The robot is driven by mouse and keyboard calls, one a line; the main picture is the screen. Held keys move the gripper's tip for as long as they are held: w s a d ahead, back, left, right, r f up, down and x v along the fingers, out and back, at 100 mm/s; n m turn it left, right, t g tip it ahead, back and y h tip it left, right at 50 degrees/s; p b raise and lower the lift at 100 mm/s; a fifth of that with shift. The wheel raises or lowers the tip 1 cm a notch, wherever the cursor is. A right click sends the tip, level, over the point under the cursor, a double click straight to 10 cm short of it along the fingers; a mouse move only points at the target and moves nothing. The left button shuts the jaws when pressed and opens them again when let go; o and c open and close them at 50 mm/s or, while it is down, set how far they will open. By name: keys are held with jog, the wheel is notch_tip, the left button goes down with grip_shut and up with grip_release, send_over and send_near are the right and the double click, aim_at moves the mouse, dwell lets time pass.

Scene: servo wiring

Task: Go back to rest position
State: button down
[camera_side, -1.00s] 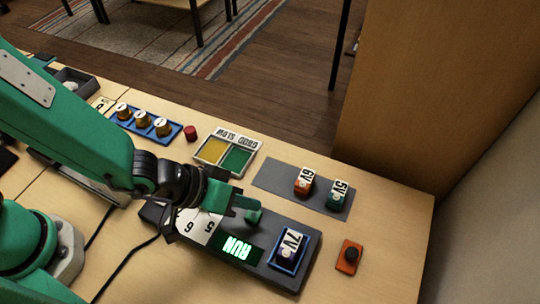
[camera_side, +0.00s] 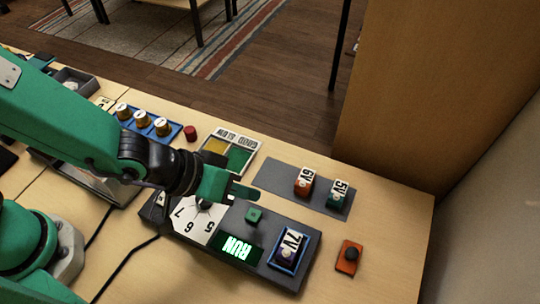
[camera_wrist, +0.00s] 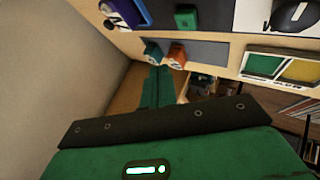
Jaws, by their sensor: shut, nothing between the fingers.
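My gripper (camera_side: 243,191) is shut and empty, held above the table over the far side of the grey test panel. The panel (camera_side: 208,252) carries a green button (camera_side: 254,214), a lit RUN display (camera_side: 237,248), a dial plate with numbers (camera_side: 205,222) and a 7V block (camera_side: 289,249) in a blue-rimmed socket. In the wrist view my shut green fingers (camera_wrist: 157,86) point toward the orange block (camera_wrist: 177,56) and the teal block (camera_wrist: 153,52). The green button also shows in the wrist view (camera_wrist: 186,18). Part of the dial plate is hidden by my arm.
The 6V block (camera_side: 304,182) and 5V block (camera_side: 338,193) stand on a grey mat (camera_side: 272,175). An orange button box (camera_side: 348,257) sits at right.

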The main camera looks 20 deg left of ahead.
jog(key=w+a+r+t+y, duration=0.1)
jog(key=w+a+r+y, duration=0.2)
jog(key=a, duration=0.5)
jog(key=w+a+r+y, duration=0.1)
jog(key=w+a+r, duration=0.1)
jog(key=a+r, duration=0.5)
jog(key=s+a+r+y, duration=0.1)
jog(key=s+a, duration=0.2)
jog(key=a, duration=0.3)
jog(key=s+a+r+y, duration=0.1)
jog(key=s+a, duration=0.1)
jog(key=a, duration=0.4)
jog(key=s+a+r+n+g+y, duration=0.1)
jog(key=s+a+r, duration=0.1)
jog(key=a, duration=0.5)
jog(key=shift+s, duration=0.85)
dwell(0.8)
